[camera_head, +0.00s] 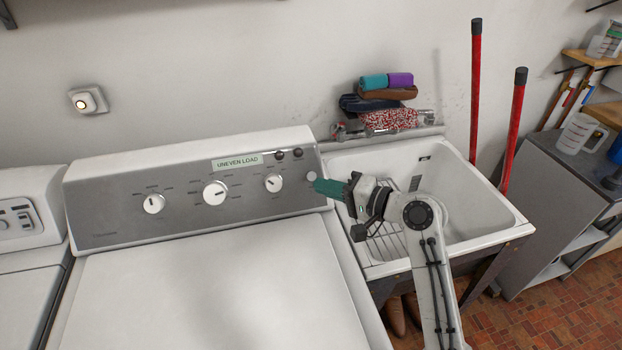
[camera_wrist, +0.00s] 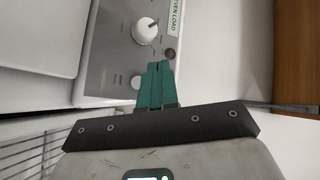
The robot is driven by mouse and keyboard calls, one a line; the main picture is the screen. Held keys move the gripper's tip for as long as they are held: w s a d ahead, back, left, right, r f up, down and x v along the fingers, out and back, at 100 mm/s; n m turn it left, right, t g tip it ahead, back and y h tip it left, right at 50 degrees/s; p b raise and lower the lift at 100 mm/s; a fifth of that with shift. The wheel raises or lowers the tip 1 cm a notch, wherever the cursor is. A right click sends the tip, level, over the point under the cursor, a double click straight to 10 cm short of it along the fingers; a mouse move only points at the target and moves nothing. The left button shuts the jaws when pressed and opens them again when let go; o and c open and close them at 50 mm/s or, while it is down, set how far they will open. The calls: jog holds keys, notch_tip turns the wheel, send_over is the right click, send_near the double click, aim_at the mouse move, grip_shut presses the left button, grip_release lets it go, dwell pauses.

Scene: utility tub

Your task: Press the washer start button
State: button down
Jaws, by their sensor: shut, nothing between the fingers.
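The white washer (camera_head: 200,270) has a grey control panel (camera_head: 110,215) with several white knobs. A pale round button (camera_head: 311,176) sits at the panel's right end; it also shows in the wrist view (camera_wrist: 136,82). I cannot read a label on it. Two dark round buttons (camera_head: 298,153) are higher up, beside the "UNEVEN LOAD" label (camera_head: 237,162). My gripper (camera_head: 317,184) has its green fingers shut and empty. The fingertips are at the panel's right end, just beside the pale button. I cannot tell whether they touch the panel.
A white utility tub (camera_head: 500,210) with a wire rack (camera_head: 385,243) stands right of the washer, beneath my arm. Folded cloths (camera_head: 388,117) are on its back ledge. Two red handles (camera_head: 515,125) rise behind it. Another white machine (camera_head: 25,290) is at the left.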

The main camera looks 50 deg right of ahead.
aim_at(311, 176)
jog(key=w+d+f+b, duration=0.3)
jog(key=w, duration=0.1)
jog(key=shift+w+d+f, duration=0.15)
jog(key=shift+w+f, duration=0.05)
jog(key=shift+w, duration=0.2)
dwell(1.9)
jog(key=shift+w+d+f, duration=0.15)
jog(key=shift+w+f, duration=0.05)
jog(key=shift+w, duration=0.1)
jog(key=shift+w+d+f, duration=0.2)
jog(key=shift+w, duration=0.1)
dwell(0.8)
jog(key=shift+s+r, duration=0.1)
jog(key=shift+s+a+r+p, duration=0.35)
jog(key=shift+s+a+p, duration=0.1)
jog(key=shift+s, duration=0.1)
dwell(0.3)
